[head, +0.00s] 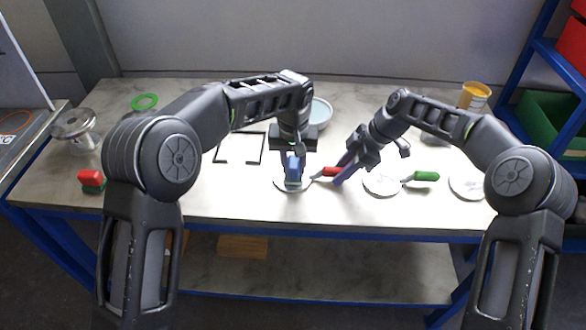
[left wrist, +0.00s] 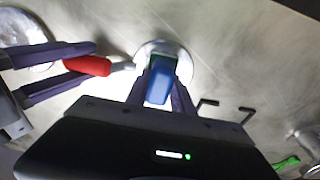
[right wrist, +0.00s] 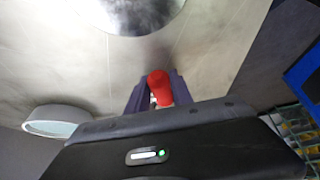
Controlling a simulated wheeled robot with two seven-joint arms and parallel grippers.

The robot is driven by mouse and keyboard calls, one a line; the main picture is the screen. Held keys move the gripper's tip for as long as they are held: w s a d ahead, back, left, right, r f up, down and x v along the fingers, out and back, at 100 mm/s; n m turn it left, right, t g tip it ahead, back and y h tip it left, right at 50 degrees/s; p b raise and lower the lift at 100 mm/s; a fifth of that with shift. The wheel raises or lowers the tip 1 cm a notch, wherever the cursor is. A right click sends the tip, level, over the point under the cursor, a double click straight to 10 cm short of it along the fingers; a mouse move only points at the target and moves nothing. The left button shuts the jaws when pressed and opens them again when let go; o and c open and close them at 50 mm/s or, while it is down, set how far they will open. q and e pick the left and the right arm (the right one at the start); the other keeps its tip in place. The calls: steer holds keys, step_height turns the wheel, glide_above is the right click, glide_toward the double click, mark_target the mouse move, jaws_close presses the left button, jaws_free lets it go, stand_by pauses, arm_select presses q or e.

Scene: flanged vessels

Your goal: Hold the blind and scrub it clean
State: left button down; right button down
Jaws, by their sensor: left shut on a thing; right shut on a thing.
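The blind is a pale metal disc (head: 290,187) with a red handle (head: 331,172) pointing right; it lies at the table's front middle. My right gripper (head: 343,173) is shut on the red handle, which also shows between its fingers in the right wrist view (right wrist: 158,84). My left gripper (head: 295,160) is shut on a blue scrubber with a green underside (left wrist: 158,85), held over the disc (left wrist: 178,50). In the left wrist view the green side is at the disc's face; I cannot tell how firmly it touches. The scrubber and fingers hide part of the disc.
A second disc (head: 381,184) with a green handle (head: 426,176) and a third disc (head: 466,184) lie to the right. A red-and-green block (head: 91,180), a flanged vessel (head: 75,129) and a green ring (head: 144,102) are left. A pale dish (head: 321,112) and yellow pot (head: 474,96) stand behind.

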mark_target(290, 177)
arm_select(q)
steer(key=shift+w, duration=1.95)
steer(key=shift+r, duration=0.1)
steer(key=shift+s, duration=3.55)
steer(key=shift+s+a, duration=0.15)
steer(key=shift+a, duration=0.1)
steer(key=shift+w+a, duration=0.15)
steer(key=shift+w, duration=3.55)
steer(key=shift+s, duration=3.7)
step_height(290, 177, up, 8)
